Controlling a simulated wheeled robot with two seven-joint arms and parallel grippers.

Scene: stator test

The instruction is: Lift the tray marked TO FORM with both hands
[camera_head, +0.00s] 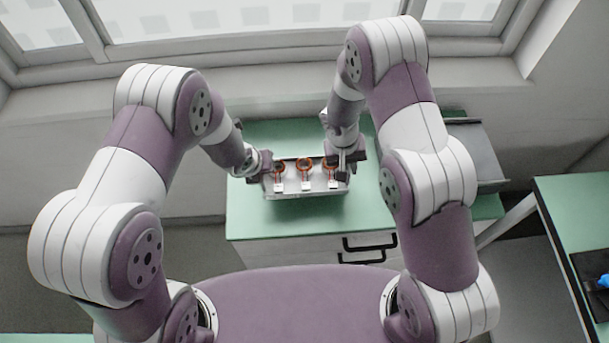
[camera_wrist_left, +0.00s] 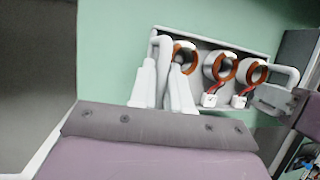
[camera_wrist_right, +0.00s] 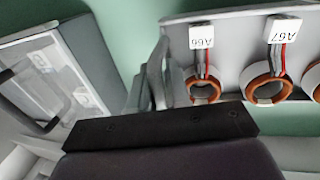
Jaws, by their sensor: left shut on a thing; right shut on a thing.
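A light grey metal tray (camera_head: 320,189) is over the green bench top between my two grippers; its TO FORM marking is not readable here. It holds three copper-wound stator rings with white tags, and the tray also shows in the left wrist view (camera_wrist_left: 262,54) and right wrist view (camera_wrist_right: 235,70). My left gripper (camera_head: 262,168) is shut on the tray's left handle (camera_wrist_left: 160,42). My right gripper (camera_head: 345,165) is shut on the right handle, seen at the tray's end in the right wrist view (camera_wrist_right: 164,62). I cannot tell whether the tray touches the bench.
The green bench (camera_head: 260,222) has drawers with black handles below. A second grey tray (camera_head: 482,150) stands to the right, behind my right arm. Another green table (camera_head: 575,215) with a dark mat and a blue item is at far right. A window wall is behind.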

